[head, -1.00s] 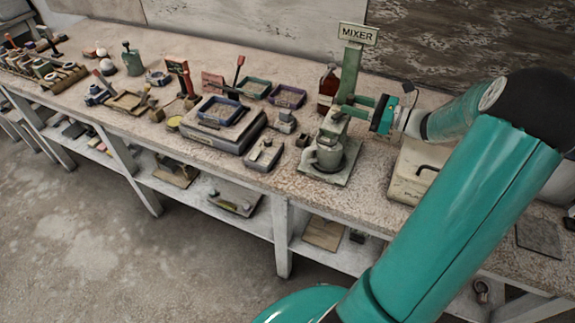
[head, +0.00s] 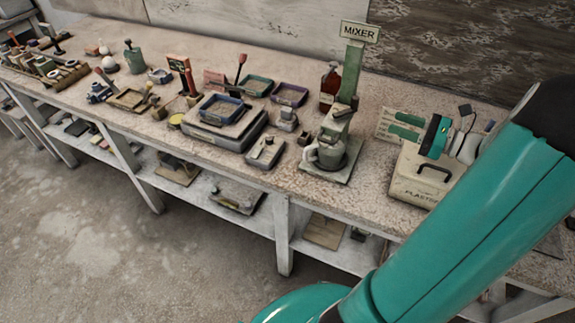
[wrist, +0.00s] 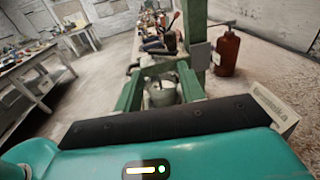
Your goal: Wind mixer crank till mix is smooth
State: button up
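The mixer (head: 350,75) has a green post under a "MIXER" sign (head: 360,31), with a grey head (head: 338,118) on it. In the wrist view the fingers (wrist: 160,82) frame the mug (wrist: 161,96), which is farther off. The post (wrist: 194,30) rises behind the right finger. I cannot clearly make out the crank; the smoothness of the mix cannot be seen.
A cream plaster box (head: 410,180) with a dark handle sits below my gripper. A brown bottle (head: 330,85) stands behind the mixer; it also shows in the wrist view (wrist: 228,52). Stacked trays (head: 225,122) and small tools fill the bench to the left.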

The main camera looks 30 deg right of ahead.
jog(key=w+a+n+g, duration=0.2)
jog(key=a+n+g, duration=0.25)
jog(key=a, duration=0.45)
jog(key=w+a+n+g, duration=0.2)
jog(key=a+n+g, duration=0.25)
jog(key=a, duration=0.45)
jog(key=s+a+r+n+g+h, duration=0.1)
jog(key=s+a+n+g+h, duration=0.1)
jog(key=a+n, duration=0.3)
jog(key=s+a+r+n+g+h, duration=0.1)
jog(key=s+a+n+g+h, duration=0.1)
jog(key=a+n, duration=0.4)
jog(key=shift+s+a+h, duration=0.2)
jog(key=shift+a+h, duration=0.6)
jog(key=shift+a, duration=0.8)
